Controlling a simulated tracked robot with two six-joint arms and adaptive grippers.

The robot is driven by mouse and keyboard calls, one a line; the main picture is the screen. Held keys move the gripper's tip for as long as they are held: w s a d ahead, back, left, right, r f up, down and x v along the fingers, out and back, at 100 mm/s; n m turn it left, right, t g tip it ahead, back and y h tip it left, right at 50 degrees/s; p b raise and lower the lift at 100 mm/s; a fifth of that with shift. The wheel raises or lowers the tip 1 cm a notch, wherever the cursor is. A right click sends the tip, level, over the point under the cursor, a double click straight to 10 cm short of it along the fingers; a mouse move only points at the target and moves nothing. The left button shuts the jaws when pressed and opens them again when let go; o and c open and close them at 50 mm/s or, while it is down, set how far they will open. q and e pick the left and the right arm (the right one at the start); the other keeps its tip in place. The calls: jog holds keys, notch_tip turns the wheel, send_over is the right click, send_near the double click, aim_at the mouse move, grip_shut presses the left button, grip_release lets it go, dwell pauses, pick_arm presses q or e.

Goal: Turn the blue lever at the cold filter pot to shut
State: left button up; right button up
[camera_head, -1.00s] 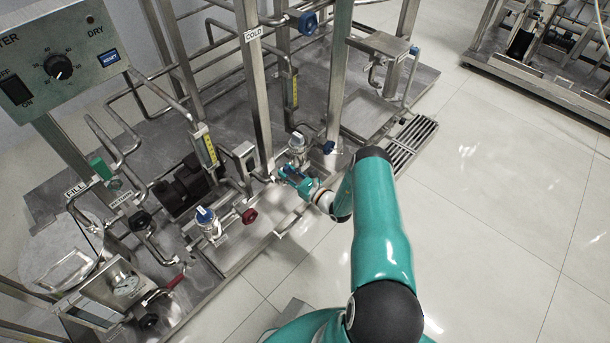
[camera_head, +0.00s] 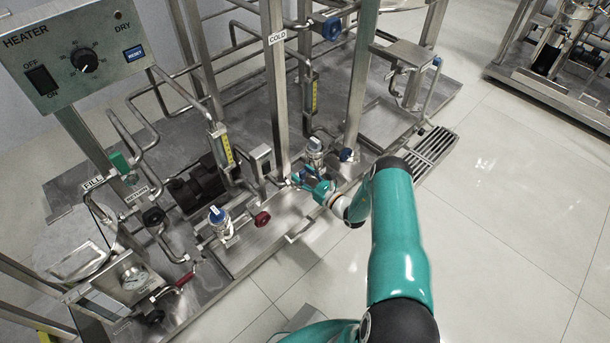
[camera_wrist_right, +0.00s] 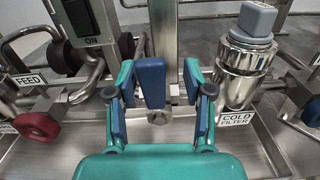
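The cold filter pot (camera_wrist_right: 245,65) is a shiny steel cylinder with a grey cap, at the right in the right wrist view above its COLD FILTER label. It also shows in the head view (camera_head: 316,153). The blue lever (camera_wrist_right: 151,82) stands upright to the left of the pot in the wrist view. My right gripper (camera_wrist_right: 160,92) is open, with one teal finger on each side of the lever and a visible gap at the right finger. In the head view my right gripper (camera_head: 308,182) is in front of the pot and hides the lever. My left gripper is not in view.
A steel post (camera_head: 275,90) marked COLD rises just behind the gripper. A red knob (camera_wrist_right: 37,127) is at the left in the wrist view, near a FEED label.

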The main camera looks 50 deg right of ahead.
jog(key=shift+a, duration=0.1)
jog(key=shift+s, duration=0.2)
jog(key=s+a, duration=0.1)
jog(key=s, duration=1)
jog(key=shift+s, duration=0.25)
jog(key=shift+f, duration=0.1)
